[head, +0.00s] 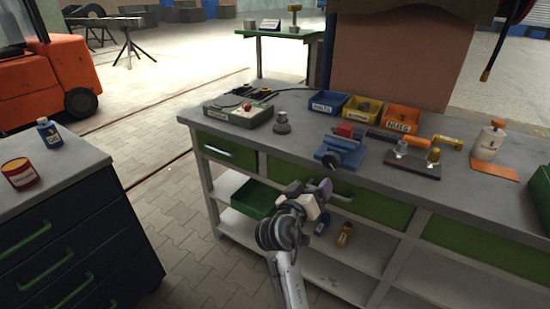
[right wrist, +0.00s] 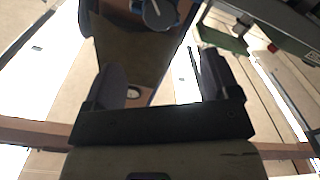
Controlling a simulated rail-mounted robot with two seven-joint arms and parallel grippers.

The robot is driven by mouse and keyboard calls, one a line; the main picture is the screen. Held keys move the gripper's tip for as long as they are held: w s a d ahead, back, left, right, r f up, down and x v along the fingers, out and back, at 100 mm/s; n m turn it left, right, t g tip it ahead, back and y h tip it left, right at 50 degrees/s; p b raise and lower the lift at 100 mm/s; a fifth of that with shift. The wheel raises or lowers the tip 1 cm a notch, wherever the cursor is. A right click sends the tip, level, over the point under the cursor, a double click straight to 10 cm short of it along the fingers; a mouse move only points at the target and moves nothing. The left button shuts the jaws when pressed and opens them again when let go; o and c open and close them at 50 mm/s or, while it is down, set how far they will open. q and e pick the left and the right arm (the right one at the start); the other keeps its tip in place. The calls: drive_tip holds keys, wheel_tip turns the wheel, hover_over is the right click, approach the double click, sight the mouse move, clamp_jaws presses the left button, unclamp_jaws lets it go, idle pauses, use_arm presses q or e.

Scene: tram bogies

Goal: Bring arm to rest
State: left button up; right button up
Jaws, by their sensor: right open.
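My right arm (head: 285,255) comes up from the bottom of the head view. Its gripper (head: 320,190) is in front of the workbench's (head: 240,135) front edge, near the green drawers. In the right wrist view the two dark fingers of my right gripper (right wrist: 165,80) stand wide apart with nothing held between them. My left arm and left gripper do not show.
On the workbench are a blue vise (head: 340,150), a blue bin (head: 328,102), a yellow bin (head: 362,109) and an orange bin (head: 401,117). A green crate (head: 255,198) sits on the lower shelf. A dark drawer cabinet (head: 75,235) stands left; paved floor lies between.

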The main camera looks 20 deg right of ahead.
drive_tip(key=s+a+f+n+t+y+p, duration=0.1)
drive_tip(key=s+a+n+y+p, duration=0.2)
drive_tip(key=s+a+y, duration=0.3)
drive_tip(key=s+a+f+n+y+p, duration=0.2)
drive_tip(key=s+a+y+p, duration=0.15)
drive_tip(key=s+y, duration=0.45)
drive_tip(key=s+f+n+g+p, duration=0.1)
drive_tip(key=s+f+g+p, duration=0.2)
drive_tip(key=s, duration=0.5)
drive_tip(key=s+f+n+g+y+p, duration=0.1)
drive_tip(key=s+f+g+p, duration=0.2)
drive_tip(key=s, duration=0.6)
drive_tip(key=s+f+n+g+p, duration=0.1)
drive_tip(key=s+f+p, duration=0.35)
drive_tip(key=s, duration=0.35)
wheel_tip(320, 180, up, 38)
drive_tip(key=p, duration=3.8)
drive_tip(key=shift+d+r, duration=0.15)
drive_tip(key=shift+s, duration=0.1)
